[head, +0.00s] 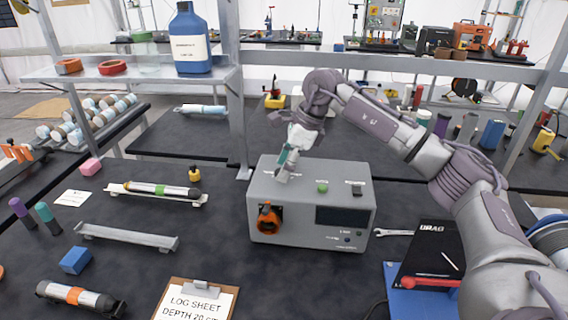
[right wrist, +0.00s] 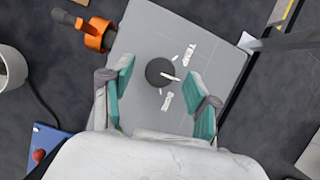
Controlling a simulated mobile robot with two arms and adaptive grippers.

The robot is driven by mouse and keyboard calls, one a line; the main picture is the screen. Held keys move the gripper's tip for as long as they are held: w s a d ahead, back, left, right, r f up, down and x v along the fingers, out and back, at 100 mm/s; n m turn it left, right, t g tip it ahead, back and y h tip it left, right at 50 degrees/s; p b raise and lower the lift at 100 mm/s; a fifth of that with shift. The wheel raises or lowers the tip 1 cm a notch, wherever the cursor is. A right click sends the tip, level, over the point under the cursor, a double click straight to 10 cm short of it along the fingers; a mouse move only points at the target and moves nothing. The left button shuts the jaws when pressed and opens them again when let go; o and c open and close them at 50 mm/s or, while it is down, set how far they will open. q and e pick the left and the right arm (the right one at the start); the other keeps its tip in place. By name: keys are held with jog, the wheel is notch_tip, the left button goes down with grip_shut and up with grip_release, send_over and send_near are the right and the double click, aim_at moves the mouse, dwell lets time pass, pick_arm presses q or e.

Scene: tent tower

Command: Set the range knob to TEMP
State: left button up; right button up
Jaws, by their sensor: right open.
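The grey instrument box (head: 310,212) stands on the dark table in the head view. In the right wrist view, a round black range knob (right wrist: 157,70) sits on its top panel (right wrist: 205,55). The knob's white pointer points right, between the TEMP label (right wrist: 189,55) and a second label (right wrist: 166,101) too blurred to read surely. My right gripper (head: 287,165) is over the left part of the box top, and hides the knob in the head view. In the right wrist view its teal fingers (right wrist: 163,85) are open, one on each side of the knob, with gaps. My left gripper is out of view.
A clipboard (head: 197,303) lies in front, a wrench (head: 392,233) to the right. A shelf post (head: 236,110) stands behind left.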

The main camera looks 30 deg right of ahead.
jog(key=shift+w+f, duration=0.1)
jog(key=shift+f, duration=0.15)
grip_shut()
jog(key=shift+r+n, duration=0.1)
jog(key=shift+n, duration=0.4)
jog(key=n+g, duration=0.1)
jog(key=n, duration=0.1)
jog(key=n+g, duration=0.1)
jog(key=n, duration=0.1)
jog(key=shift+w+n+y+p, duration=0.2)
jog(key=shift+n+y+p, duration=0.1)
jog(key=shift+n+y, duration=0.1)
jog(key=n+g, duration=0.1)
jog(key=n, duration=0.2)
jog(key=n+g, duration=0.1)
jog(key=n, duration=0.2)
jog(key=shift+w+h, duration=0.15)
jog(key=shift+h, duration=0.15)
jog(key=shift+n, duration=0.3)
